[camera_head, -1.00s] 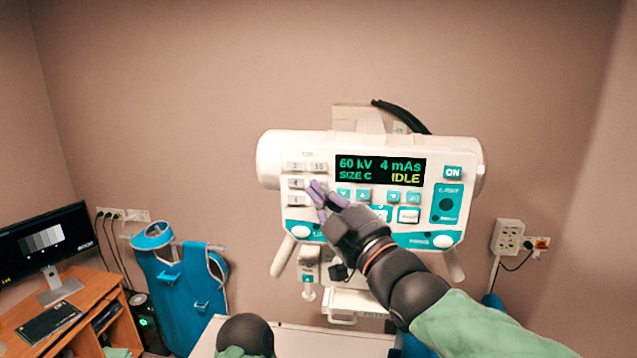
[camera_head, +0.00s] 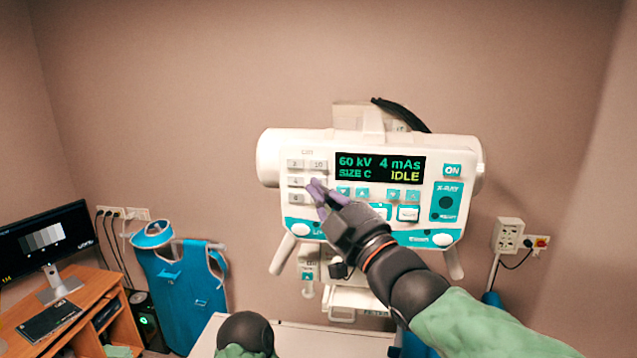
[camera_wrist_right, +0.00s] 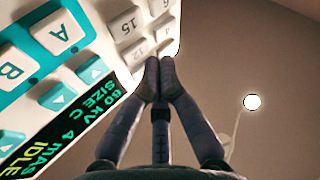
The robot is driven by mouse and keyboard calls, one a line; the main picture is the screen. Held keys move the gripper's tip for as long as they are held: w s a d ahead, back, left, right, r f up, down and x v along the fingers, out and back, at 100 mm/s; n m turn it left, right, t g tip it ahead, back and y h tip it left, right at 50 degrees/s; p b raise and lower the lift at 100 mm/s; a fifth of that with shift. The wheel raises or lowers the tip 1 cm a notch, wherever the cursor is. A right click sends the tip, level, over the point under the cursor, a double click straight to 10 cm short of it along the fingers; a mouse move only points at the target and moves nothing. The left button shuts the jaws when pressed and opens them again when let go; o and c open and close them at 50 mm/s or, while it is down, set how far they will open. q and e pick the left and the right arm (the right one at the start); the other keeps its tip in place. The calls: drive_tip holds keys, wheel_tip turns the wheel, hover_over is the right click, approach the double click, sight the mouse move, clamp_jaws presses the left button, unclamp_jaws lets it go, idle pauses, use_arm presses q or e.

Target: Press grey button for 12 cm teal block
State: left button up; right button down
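The x-ray control panel (camera_head: 330,228) hangs on the wall side, its display (camera_head: 380,169) reading 60 kV, 4 mAs, SIZE C, IDLE. Grey number buttons (camera_head: 296,165) stand in two columns left of the display. In the wrist view, one grey button reads 15 (camera_wrist_right: 125,23) and one below it appears to read 12 (camera_wrist_right: 137,51). My right gripper (camera_head: 317,186) is shut and empty, its fingertips (camera_wrist_right: 158,66) over the right column's middle area and hiding part of it. Contact with a button cannot be told. My left gripper and any teal block are not in view.
Teal arrow buttons (camera_head: 343,192) and larger buttons (camera_head: 408,213) sit close to the right fingers. An ON button (camera_head: 452,171) is at the right. A desk with a monitor (camera_head: 45,240) and a teal apron (camera_head: 180,285) stand at the left.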

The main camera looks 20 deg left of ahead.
drive_tip(key=shift+w, duration=0.15)
drive_tip(key=shift+w+a, duration=0.1)
drive_tip(key=shift+w, duration=0.2)
drive_tip(key=shift+w, duration=0.3)
idle(0.9)
drive_tip(key=shift+s, duration=0.1)
idle(0.3)
drive_tip(key=shift+s+b, duration=0.65)
drive_tip(key=shift+s, duration=0.05)
drive_tip(key=s+b, duration=0.1)
drive_tip(key=s+d+b, duration=0.1)
drive_tip(key=s, duration=0.1)
drive_tip(key=s+b, duration=0.1)
drive_tip(key=b, duration=0.1)
drive_tip(key=shift+s+d, duration=0.3)
drive_tip(key=shift+s, duration=0.1)
